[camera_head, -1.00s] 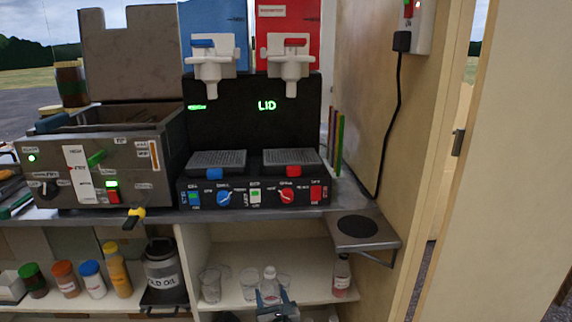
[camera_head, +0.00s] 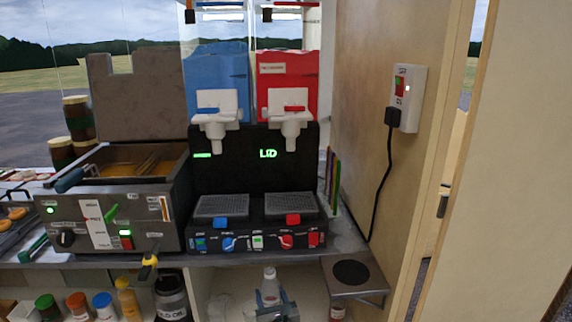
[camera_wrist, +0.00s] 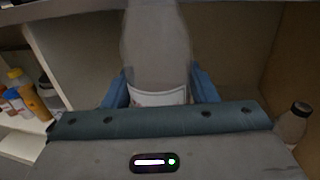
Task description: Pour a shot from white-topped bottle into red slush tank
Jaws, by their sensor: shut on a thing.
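My gripper (camera_head: 271,300) is at the bottom of the head view, in front of the shelf under the counter. It is shut on a clear bottle with a white top (camera_head: 269,273), held upright. In the wrist view the bottle (camera_wrist: 157,45) stands between the blue fingers, with a pale label low on it; its top is out of that frame. The red slush tank (camera_head: 288,80) is the right one of two on the machine, above and behind the gripper. Its white tap (camera_head: 290,118) hangs at its front. The tank's top is partly cut by the frame.
The blue slush tank (camera_head: 216,85) stands left of the red one. The counter edge (camera_head: 200,258) lies above the gripper. A small bracket shelf (camera_head: 354,277) juts out at right, with a dark-capped bottle (camera_wrist: 296,122) near it. A fryer (camera_head: 115,205) is at left.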

